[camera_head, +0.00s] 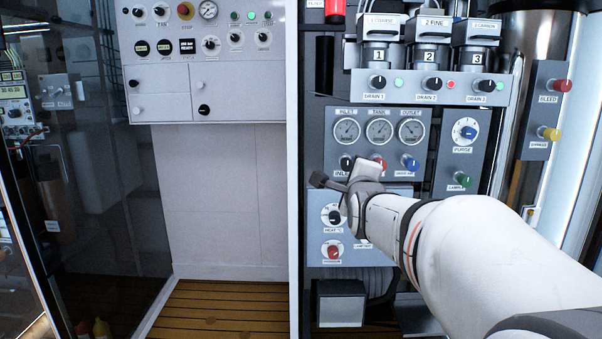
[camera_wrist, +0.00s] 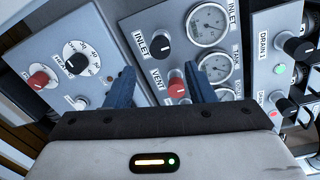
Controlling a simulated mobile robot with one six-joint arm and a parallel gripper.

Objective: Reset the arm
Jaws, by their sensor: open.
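My arm reaches in from the lower right of the head view, with my gripper (camera_head: 330,182) in front of the gauge panel (camera_head: 345,118). In the wrist view my gripper (camera_wrist: 158,82) is open, its two blue fingers apart and pointing at the panel. The red VENT knob (camera_wrist: 177,88) shows between the fingertips, and nothing is held. I cannot tell whether a finger touches it. The black INLET knob (camera_wrist: 160,45) is just beyond. In the head view my gripper partly covers the knob row under the gauges.
The heater panel (camera_head: 373,251) with a black dial (camera_head: 331,214) and a red knob (camera_head: 333,251) lies below. The drain knobs (camera_head: 378,82) are above, the purge panel (camera_head: 466,132) to the right. A white post (camera_head: 292,200) stands left, with open space beyond it.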

